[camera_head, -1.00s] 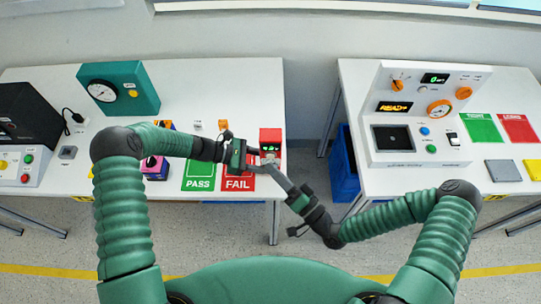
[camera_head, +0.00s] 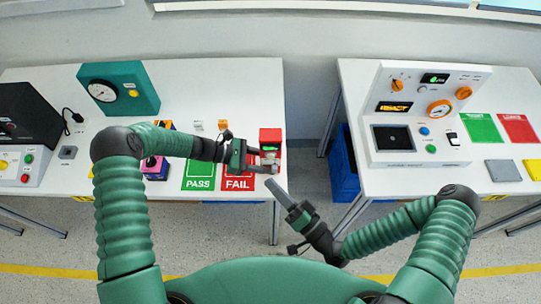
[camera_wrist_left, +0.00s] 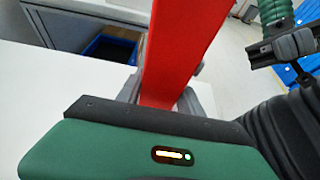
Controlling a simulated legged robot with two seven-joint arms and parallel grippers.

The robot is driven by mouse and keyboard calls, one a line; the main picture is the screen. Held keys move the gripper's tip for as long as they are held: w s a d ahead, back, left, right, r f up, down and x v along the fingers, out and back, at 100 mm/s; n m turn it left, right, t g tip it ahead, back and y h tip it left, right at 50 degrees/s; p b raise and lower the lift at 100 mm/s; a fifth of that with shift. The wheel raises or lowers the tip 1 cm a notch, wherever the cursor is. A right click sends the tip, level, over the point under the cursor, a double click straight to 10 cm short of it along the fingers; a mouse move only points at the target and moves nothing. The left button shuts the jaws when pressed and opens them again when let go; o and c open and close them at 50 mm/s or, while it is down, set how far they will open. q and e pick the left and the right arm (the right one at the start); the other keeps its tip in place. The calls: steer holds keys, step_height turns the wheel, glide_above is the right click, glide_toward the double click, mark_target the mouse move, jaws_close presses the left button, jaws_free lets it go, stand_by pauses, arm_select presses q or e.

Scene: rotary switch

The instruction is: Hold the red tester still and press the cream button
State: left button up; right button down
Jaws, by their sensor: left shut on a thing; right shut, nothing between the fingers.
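The red tester (camera_head: 270,136) stands at the right edge of the left table, by the red FAIL mat. My left gripper (camera_head: 268,158) is shut on it, with the fingers on its sides. The left wrist view shows the red body (camera_wrist_left: 180,50) between the fingers. The tester's front face is partly hidden by the left gripper, and I cannot make out the cream button. My right gripper (camera_head: 271,184) is shut and empty. Its tip is apart from the tester, in front of the table edge. It also shows at the upper right of the left wrist view (camera_wrist_left: 258,52).
A green PASS mat (camera_head: 198,176) and a red FAIL mat (camera_head: 238,184) lie on the left table (camera_head: 215,80). A teal gauge box (camera_head: 120,88) stands behind. The right table has a white control panel (camera_head: 420,105). A blue bin (camera_head: 344,165) stands in the gap between the tables.

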arm_select(q)
steer(key=o, duration=1.5)
